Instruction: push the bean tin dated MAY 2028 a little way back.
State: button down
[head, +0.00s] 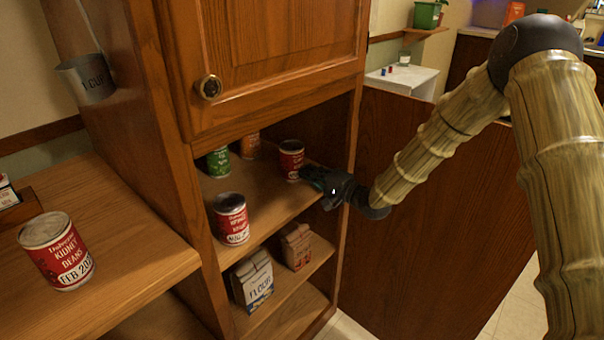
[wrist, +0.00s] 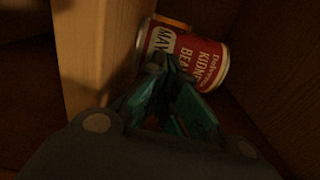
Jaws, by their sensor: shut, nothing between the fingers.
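A red kidney bean tin (head: 291,162) stands on the upper cabinet shelf, toward its right side. In the wrist view the tin (wrist: 207,64) shows the word MAY on its white date band; the year is hidden. My gripper (head: 308,177) is shut and empty, reaching in from the right with its fingertips close in front of this tin. In the wrist view the fingertips (wrist: 167,70) overlap the tin's lower edge; I cannot tell whether they touch it. A second red tin (head: 231,221) stands nearer the shelf's front left, its date too small to read.
A green tin (head: 218,162) and an orange tin (head: 250,145) stand farther back on the shelf (head: 262,190). A FEB-dated tin (head: 58,252) is on the left counter. Flour (head: 252,280) sits below.

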dwell(0.3)
jog(key=shift+s+d, duration=0.15)
jog(key=p+v, duration=0.2)
jog(key=v, duration=1)
jog(key=s+f+n+g+h+p, duration=0.3)
jog(key=s+f+g+h+p, duration=0.4)
jog(key=s+f, duration=1.5)
jog(key=s+d+f+n+g+h+p, duration=0.1)
jog(key=s+d+f+n+g+h, duration=0.1)
jog(key=s, duration=1.1)
jog(key=s+d+f+n+g+h+p, duration=0.2)
jog(key=s+d+n+g+h, duration=0.1)
jog(key=s, duration=1.1)
jog(key=shift+s+d+n+g+h, duration=0.15)
jog(key=shift+d+n+g+h, duration=0.15)
jog(key=shift+g+h, duration=0.1)
